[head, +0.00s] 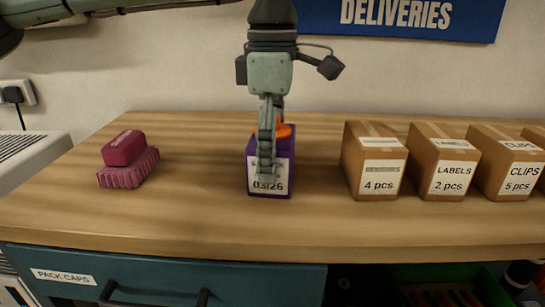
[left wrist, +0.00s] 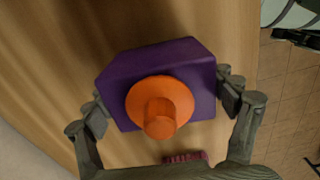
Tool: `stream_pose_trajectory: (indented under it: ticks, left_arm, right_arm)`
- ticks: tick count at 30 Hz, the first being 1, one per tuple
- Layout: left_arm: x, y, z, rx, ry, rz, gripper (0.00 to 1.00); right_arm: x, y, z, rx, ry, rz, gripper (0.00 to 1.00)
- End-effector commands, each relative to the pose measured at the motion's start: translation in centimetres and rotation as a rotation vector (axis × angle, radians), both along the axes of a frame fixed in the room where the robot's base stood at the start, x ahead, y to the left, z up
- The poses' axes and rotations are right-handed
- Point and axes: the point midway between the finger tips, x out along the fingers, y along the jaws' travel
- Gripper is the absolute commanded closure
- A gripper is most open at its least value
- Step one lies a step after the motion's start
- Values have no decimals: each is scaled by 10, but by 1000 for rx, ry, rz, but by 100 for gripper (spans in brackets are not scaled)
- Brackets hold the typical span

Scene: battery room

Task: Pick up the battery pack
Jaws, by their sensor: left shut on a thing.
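The battery pack (head: 290,148) is a purple block with an orange round cap on top and a white label reading 03/26. It appears to stand upright on the wooden worktop. My left gripper (head: 268,172) comes down from above and is shut on it, one finger lying across the label side. In the left wrist view the purple pack (left wrist: 185,58) sits between the two fingertips (left wrist: 165,102), with the orange cap (left wrist: 162,104) facing the camera. My right gripper is not in view.
A dark pink brush-like thing (head: 128,165) lies on the worktop (head: 200,225) to the left. Several labelled cardboard boxes (head: 372,160) stand in a row to the right. A teal drawer marked PACK CAPS (head: 160,280) is below the front edge. The worktop is clear directly beside the pack.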

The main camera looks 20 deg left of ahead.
Motion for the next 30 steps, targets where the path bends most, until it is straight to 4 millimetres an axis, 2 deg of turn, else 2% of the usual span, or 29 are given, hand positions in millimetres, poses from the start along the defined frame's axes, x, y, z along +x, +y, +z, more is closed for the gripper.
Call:
stream_pose_trajectory:
  ticks: [1,6,17,26,30]
  left_arm:
    - [0,0,0,0,-1,0,58]
    - [1,0,2,-1,-4,0,76]
    - [1,-1,7,-2,-5,0,76]
    - [1,-1,41,-3,-5,0,76]
    - [-17,12,54,-3,-6,-1,76]
  right_arm:
    - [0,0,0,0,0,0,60]
    - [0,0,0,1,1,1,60]
    - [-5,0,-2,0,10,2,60]
    - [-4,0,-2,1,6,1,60]
    - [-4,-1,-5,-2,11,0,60]
